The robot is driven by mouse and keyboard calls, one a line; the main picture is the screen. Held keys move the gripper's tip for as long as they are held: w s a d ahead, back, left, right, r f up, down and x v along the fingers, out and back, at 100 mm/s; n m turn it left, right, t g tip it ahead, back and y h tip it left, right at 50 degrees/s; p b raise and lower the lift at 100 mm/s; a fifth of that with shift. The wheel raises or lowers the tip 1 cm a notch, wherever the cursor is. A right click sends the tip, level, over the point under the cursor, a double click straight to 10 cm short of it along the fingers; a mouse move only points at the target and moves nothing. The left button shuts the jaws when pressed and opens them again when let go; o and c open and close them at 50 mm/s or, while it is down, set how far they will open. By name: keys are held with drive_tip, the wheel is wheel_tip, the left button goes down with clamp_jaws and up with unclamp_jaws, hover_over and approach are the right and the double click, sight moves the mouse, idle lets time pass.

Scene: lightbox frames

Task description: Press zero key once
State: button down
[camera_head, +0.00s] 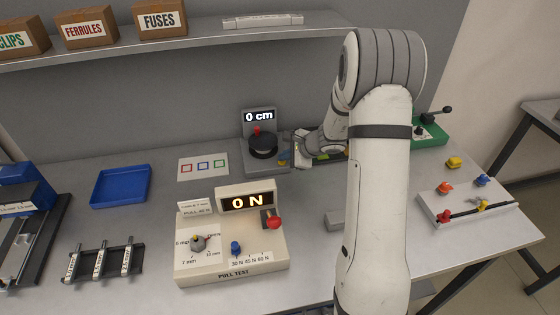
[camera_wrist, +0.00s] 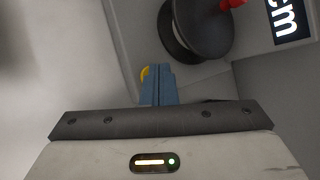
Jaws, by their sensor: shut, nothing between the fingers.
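A grey measuring device (camera_head: 250,165) stands at the back of the bench, with a lit display (camera_head: 259,116) reading "0 cm". It has a black round drum (camera_head: 263,147) with a red knob (camera_head: 257,131). A small yellow key (camera_wrist: 145,73) shows on the device in the wrist view, partly hidden behind my fingertips. My gripper (camera_wrist: 158,70) is shut and empty, its blue fingertips at the key. I cannot tell whether they touch it. In the head view my gripper (camera_head: 290,160) is at the device's right front corner.
A card with coloured squares (camera_head: 203,166) and a blue tray (camera_head: 121,185) lie left. A green box (camera_head: 430,133) and a white fixture (camera_head: 467,207) stand right. A shelf (camera_head: 200,42) hangs above.

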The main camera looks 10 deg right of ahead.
sight(285, 163)
drive_tip(key=shift+r, duration=0.1)
drive_tip(key=shift+r+p, duration=0.5)
drive_tip(key=shift+r, duration=0.3)
drive_tip(key=shift+r+p, duration=1.55)
drive_tip(key=shift+r, duration=0.95)
